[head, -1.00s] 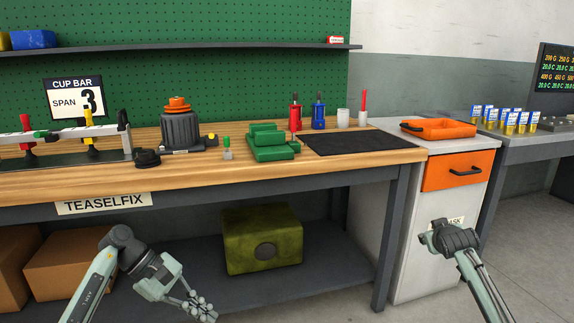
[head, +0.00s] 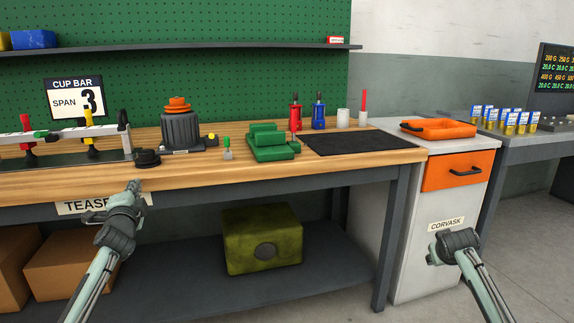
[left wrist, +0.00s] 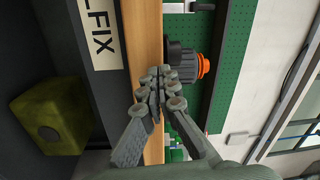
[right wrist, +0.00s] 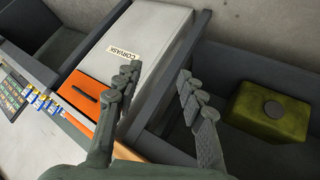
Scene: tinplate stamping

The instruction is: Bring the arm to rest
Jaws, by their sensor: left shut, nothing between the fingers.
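My left gripper (head: 133,188) is at the front edge of the wooden workbench (head: 220,172), pointing up and away, below the black round part on the bench. In the left wrist view its fingers (left wrist: 154,85) are together with nothing between them. My right arm (head: 458,246) is in front of the white cabinet, low on the right. In the right wrist view my right gripper (right wrist: 158,78) has its fingers spread wide apart and empty. The head view does not clearly show its fingertips.
The bench holds a black pot with an orange top (head: 180,127), a green block fixture (head: 270,143) and a dark mat (head: 360,143). An orange tray (head: 438,128) sits on the cabinet (head: 410,225). A yellow-green box (head: 262,240) stands on the lower shelf.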

